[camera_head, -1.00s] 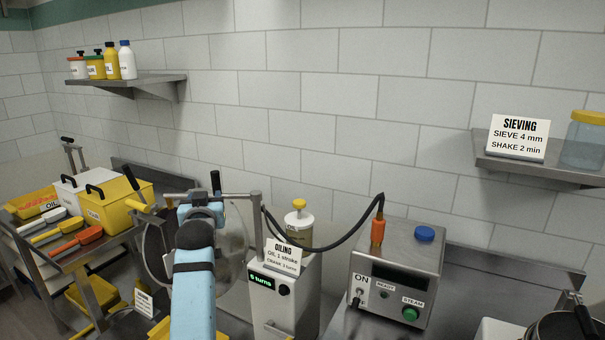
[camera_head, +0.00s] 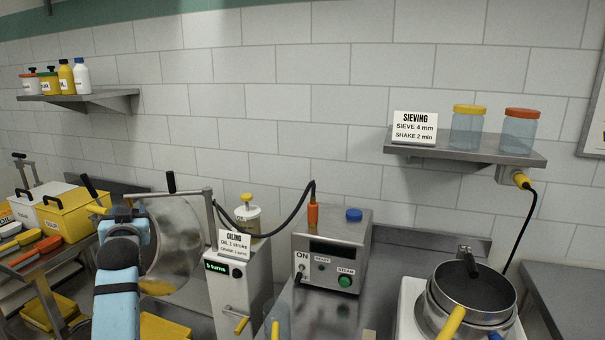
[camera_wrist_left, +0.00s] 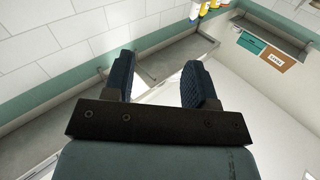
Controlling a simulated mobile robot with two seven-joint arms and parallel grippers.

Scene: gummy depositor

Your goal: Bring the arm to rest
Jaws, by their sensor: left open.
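My left arm comes up from the bottom left in the head view, light blue with a dark joint. My left gripper (camera_head: 122,214) is in front of the steel drum (camera_head: 182,240), at its left edge; its fingers are small and partly hidden there. In the left wrist view the left gripper (camera_wrist_left: 159,72) shows two dark blue fingers spread apart with nothing between them. Wall tiles and a steel shelf show beyond the fingers. My right gripper is in neither view.
Left of the arm stand a yellow box (camera_head: 75,213) and scoops. Right of the drum are the oiling unit (camera_head: 243,275) and steamer (camera_head: 332,255), joined by a black hose. Steel pots (camera_head: 470,300) stand at right. A shelf (camera_head: 465,152) holds the sieving sign and jars.

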